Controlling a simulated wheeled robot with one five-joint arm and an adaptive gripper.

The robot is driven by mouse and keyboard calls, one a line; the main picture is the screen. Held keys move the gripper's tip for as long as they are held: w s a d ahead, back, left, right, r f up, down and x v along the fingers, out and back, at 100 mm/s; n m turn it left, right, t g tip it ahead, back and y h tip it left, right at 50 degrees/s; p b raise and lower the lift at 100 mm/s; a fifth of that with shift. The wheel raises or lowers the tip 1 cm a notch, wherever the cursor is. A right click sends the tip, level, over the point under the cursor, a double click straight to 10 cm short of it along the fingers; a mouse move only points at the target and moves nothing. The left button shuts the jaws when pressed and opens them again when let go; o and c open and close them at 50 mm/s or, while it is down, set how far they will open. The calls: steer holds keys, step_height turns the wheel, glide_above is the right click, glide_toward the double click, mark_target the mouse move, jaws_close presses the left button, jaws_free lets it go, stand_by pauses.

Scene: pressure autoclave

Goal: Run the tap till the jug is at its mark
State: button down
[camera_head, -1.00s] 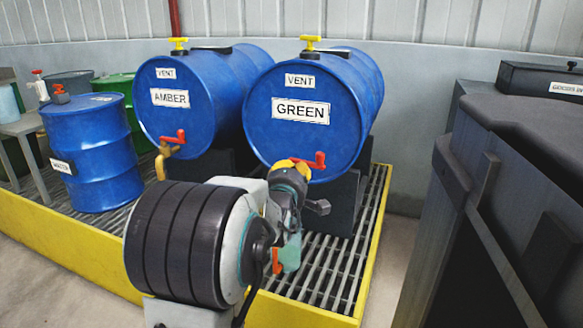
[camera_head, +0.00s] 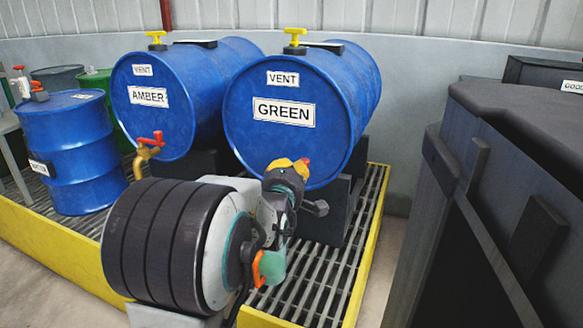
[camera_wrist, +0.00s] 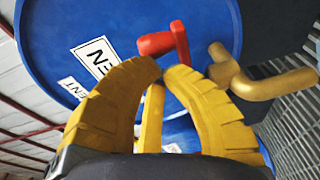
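The blue GREEN drum (camera_head: 262,150) lies on its side on a black cradle. My gripper (camera_head: 302,164) is at the lower front of this drum, its yellow fingers drawn together. In the wrist view the fingertips (camera_wrist: 162,68) nearly meet, with nothing seen clearly between them. The red tap handle (camera_wrist: 160,43) lies just beyond the tips; contact cannot be told. The brass tap spout (camera_wrist: 245,82) is to the right of the fingers. A teal see-through vessel (camera_head: 273,266) with an orange part, seemingly the jug, is below my gripper, partly behind my arm. Its mark, level and any flow cannot be seen.
The AMBER drum (camera_head: 150,125) with its own red-handled tap (camera_head: 150,142) lies to the left. An upright blue drum (camera_head: 72,150) stands further left. The yellow-edged grating (camera_head: 365,262) is under the drums. A large dark cabinet (camera_head: 480,200) stands close on the right.

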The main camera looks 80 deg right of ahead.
steer(key=shift+d, duration=0.1)
steer(key=shift+s+d, duration=0.55)
steer(key=shift+d, duration=0.1)
steer(key=shift+f, duration=0.1)
